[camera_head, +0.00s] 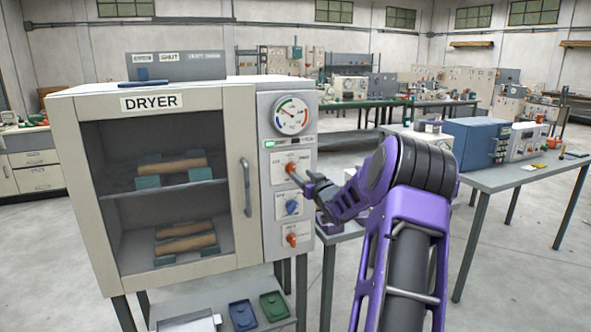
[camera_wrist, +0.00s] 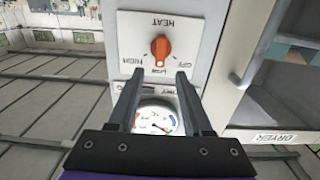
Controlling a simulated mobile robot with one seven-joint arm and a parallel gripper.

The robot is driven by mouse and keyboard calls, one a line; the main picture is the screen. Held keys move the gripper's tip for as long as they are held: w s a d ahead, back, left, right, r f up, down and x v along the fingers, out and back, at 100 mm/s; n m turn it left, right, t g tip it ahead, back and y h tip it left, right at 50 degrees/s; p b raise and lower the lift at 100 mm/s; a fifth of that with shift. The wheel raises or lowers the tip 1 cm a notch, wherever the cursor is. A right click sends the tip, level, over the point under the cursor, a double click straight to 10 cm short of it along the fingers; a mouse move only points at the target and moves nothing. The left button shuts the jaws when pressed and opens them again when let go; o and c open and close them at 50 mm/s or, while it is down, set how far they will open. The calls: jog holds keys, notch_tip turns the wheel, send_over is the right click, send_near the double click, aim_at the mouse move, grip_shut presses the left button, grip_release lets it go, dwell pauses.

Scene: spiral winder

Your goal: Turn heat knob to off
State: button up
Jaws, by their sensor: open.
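The heat knob (camera_wrist: 160,47) is an orange dial on a white plate in the wrist view, which appears upside down. Its plate reads HEAT, with HIGH at the picture's left and what looks like OFF at the right. The knob's narrow end points down in the picture, toward a small label between the two. In the head view the heat knob (camera_head: 291,168) is the top orange knob on the dryer's control panel. My gripper (camera_wrist: 159,76) is open and empty, its fingertips just short of the knob. In the head view my gripper (camera_head: 304,178) is beside the panel.
The dryer (camera_head: 72,150) has a closed glass door with a handle (camera_head: 246,187) left of the panel. A blue knob (camera_head: 292,207) and a lower orange knob (camera_head: 291,240) sit below. A round gauge (camera_head: 291,115) is above. A table with equipment stands right.

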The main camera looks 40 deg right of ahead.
aim_at(294, 168)
jog(key=shift+p+x, duration=0.3)
jog(key=shift+x, duration=2.9)
jog(key=shift+a, duration=0.1)
grip_shut()
